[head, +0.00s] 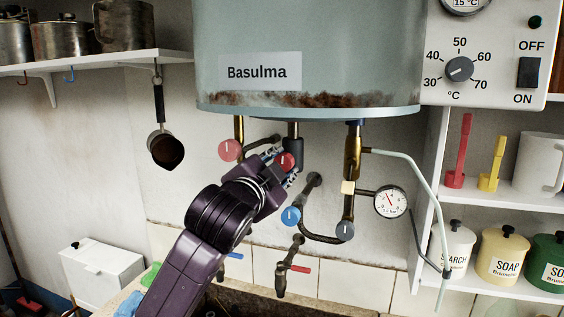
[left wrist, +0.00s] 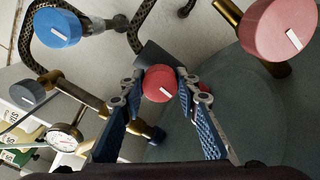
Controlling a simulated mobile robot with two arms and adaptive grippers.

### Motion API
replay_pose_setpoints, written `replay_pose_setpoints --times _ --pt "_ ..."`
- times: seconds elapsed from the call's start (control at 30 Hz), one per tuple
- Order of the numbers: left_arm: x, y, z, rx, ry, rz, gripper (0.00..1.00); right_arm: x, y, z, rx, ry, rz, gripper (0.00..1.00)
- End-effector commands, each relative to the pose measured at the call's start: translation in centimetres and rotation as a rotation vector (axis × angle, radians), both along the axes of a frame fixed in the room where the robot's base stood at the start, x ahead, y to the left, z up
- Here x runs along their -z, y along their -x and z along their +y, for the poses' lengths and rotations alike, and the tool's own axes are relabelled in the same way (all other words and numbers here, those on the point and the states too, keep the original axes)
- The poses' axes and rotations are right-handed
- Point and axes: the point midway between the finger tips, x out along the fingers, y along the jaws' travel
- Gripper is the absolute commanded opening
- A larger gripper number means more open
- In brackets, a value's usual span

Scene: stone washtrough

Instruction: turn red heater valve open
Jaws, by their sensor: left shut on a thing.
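A red round valve knob (head: 286,162) with a white mark sits below the boiler, on the dark middle fitting. My left gripper (head: 282,165) reaches up to it from the lower left and is shut on it. In the left wrist view the red knob (left wrist: 158,79) is between the two blue-padded fingers (left wrist: 160,95), its white mark slanting. A second, paler red knob (head: 231,150) is on the pipe to the left; it also shows at top right in the left wrist view (left wrist: 282,28). My right gripper is not in view.
A blue knob (head: 291,215), a grey knob (head: 345,231) and a pressure gauge (head: 390,201) are close by on the pipes. The boiler (head: 310,55) hangs just above. A tap with a red lever (head: 297,268) is below. Shelves are at both sides.

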Motion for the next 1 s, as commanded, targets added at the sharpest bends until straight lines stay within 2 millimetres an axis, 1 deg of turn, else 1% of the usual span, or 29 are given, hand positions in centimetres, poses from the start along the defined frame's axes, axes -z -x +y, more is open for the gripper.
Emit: replay_pose_setpoints --times 0.03,0.3,0.8,0.83,0.97,1.0 --pt "-0.46 0.07 0.01 0.0 0.025 -0.002 0.05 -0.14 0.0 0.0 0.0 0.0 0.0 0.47" --pt "-0.48 0.06 0.07 0.0 0.098 0.021 0.05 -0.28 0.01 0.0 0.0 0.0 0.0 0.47" --pt "-0.6 0.1 0.05 0.0 0.114 0.023 0.05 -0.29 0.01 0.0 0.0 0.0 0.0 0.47" --pt "-0.61 0.1 0.04 0.001 0.114 0.022 0.33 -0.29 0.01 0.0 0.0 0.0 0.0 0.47" --pt "-0.49 0.09 0.02 0.001 0.112 0.024 0.47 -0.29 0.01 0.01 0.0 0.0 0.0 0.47" --pt "-0.43 0.08 0.02 0.001 0.111 0.026 0.47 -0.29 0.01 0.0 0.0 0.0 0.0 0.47"
